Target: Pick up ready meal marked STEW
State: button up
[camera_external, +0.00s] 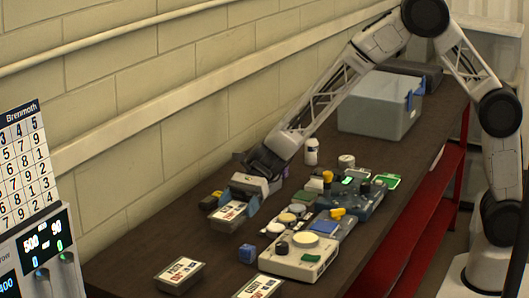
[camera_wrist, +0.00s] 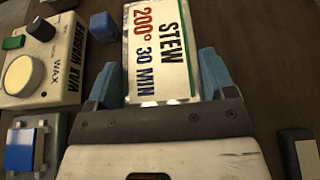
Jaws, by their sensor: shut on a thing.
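The ready meal marked STEW (camera_wrist: 160,30) is a tray with a white label reading "STEW 200° 30 MIN". It sits between the two blue fingers of my gripper (camera_wrist: 158,72) in the wrist view, and the gripper is shut on it. In the external view the held meal (camera_external: 229,212) shows under my gripper (camera_external: 240,201) at the left part of the bench. I cannot tell whether it touches the bench top. Its near end is hidden by the gripper body.
Two other labelled ready meals (camera_external: 180,272) (camera_external: 258,287) lie nearer the camera on the dark bench (camera_external: 140,240). Several devices crowd the middle. A grey-blue cooler (camera_external: 375,115) stands behind.

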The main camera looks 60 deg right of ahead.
jog(key=s+d, duration=0.1)
jog(key=s, duration=0.2)
jog(key=s+d, duration=0.2)
jog(key=s, duration=0.1)
jog(key=s+d+r, duration=0.1)
jog(key=s, duration=0.2)
jog(key=shift+d, duration=0.35)
jog(key=shift+s, duration=0.1)
jog(key=shift+a, duration=0.1)
